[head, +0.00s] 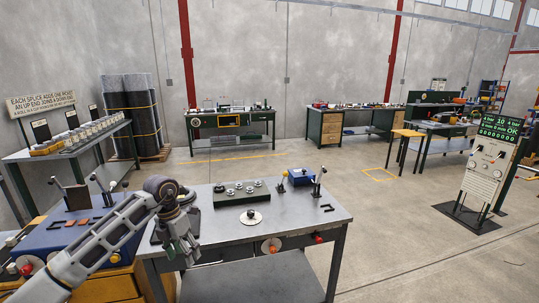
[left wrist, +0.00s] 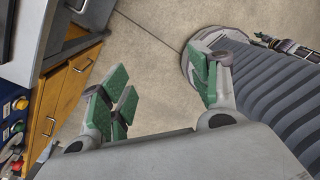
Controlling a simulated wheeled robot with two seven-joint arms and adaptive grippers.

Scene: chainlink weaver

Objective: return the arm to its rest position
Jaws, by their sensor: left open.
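My left arm reaches in from the lower left of the head view. Its gripper (head: 183,248) hangs down at the left end of the grey workbench (head: 310,210), in front of that end. In the left wrist view the left gripper (left wrist: 160,92) has its green-padded fingers spread wide apart. Only bare floor shows between them, and nothing is held. My right gripper is not in view.
A blue box (head: 60,238) on a wooden cabinet stands close beside the arm; the wooden cabinet (left wrist: 68,85) shows at left in the wrist view. The workbench holds a green tray (head: 240,192) and a white disc (head: 252,217). Open floor (head: 400,235) lies to the right.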

